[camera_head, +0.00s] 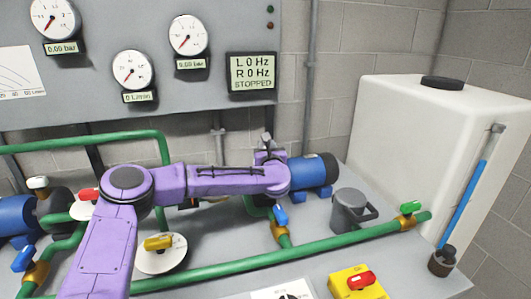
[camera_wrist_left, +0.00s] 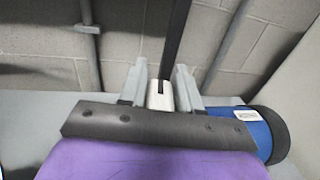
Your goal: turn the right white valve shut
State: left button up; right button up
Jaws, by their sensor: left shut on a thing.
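My left arm reaches in from the lower left, and its gripper (camera_head: 268,154) is above the rear of the right blue pump (camera_head: 308,172). In the left wrist view the left gripper (camera_wrist_left: 160,88) has its two grey fingers on either side of a white valve handle (camera_wrist_left: 159,97), shut on it. The handle has a dark slot in its top. In the head view my wrist hides most of this handle, and its turn angle cannot be told. Another white handle (camera_head: 38,182) shows at the far left. My right gripper is not in view.
A display (camera_head: 251,71) reads L 0 Hz, R 0 Hz, STOPPED. Green pipes (camera_head: 240,269) cross the bench, with blue, yellow, red and green handles. A grey jug (camera_head: 350,212) and a white tank (camera_head: 405,130) stand at right. A red knob on a yellow box (camera_head: 352,289) is in front.

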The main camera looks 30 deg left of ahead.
pick_arm(q)
jog(key=m+t+h+b, duration=0.1)
jog(key=h+b, duration=0.1)
jog(key=m+t+h+b, duration=0.1)
jog(key=m+h+b, duration=0.1)
jog(key=shift+w+d+f+m+t+h, duration=0.1)
jog(key=shift+w+d+m+t+h, duration=0.1)
jog(key=shift+m+t+h, duration=0.15)
jog(key=shift+d+m+t+h+b, duration=0.2)
jog(key=shift+m+t+h+b, duration=0.55)
jog(key=shift+h, duration=0.7)
jog(key=shift+r, duration=0.2)
jog(key=o, duration=1)
jog(key=shift+c, duration=0.2)
jog(key=v, duration=1)
jog(key=shift+s+r, duration=0.15)
jog(key=shift+s, duration=0.1)
